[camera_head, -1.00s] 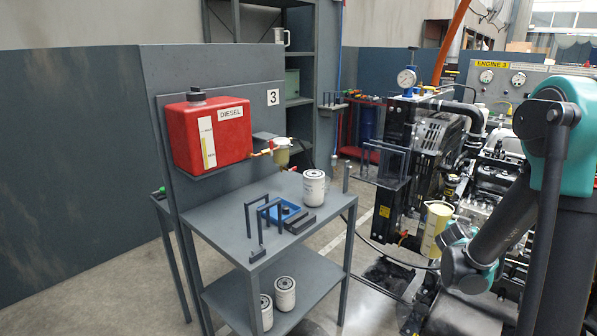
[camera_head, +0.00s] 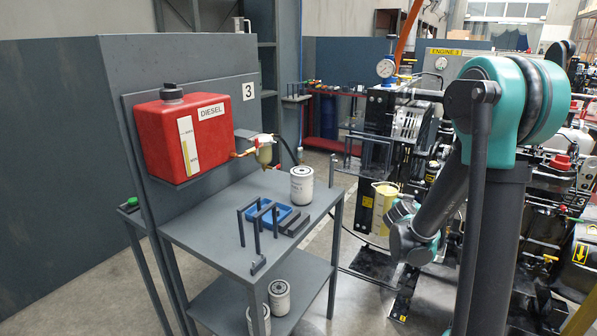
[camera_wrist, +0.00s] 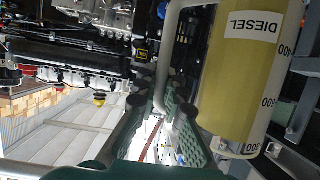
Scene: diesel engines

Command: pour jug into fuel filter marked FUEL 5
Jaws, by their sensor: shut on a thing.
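The diesel jug (camera_head: 384,202) is translucent with yellow liquid, held in the air right of the grey table. A white fuel filter (camera_head: 302,185) stands upright on the table top, apart from the jug. Its marking is too small to read. Two more white filters, one at the front (camera_head: 258,319) and one behind (camera_head: 279,297), stand on the lower shelf.
A red diesel tank (camera_head: 182,135) sits on a bracket above the table (camera_head: 205,232). A blue tray (camera_head: 270,215) and dark brackets (camera_head: 248,225) stand left of the filter. An engine (camera_head: 410,125) stands behind the jug.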

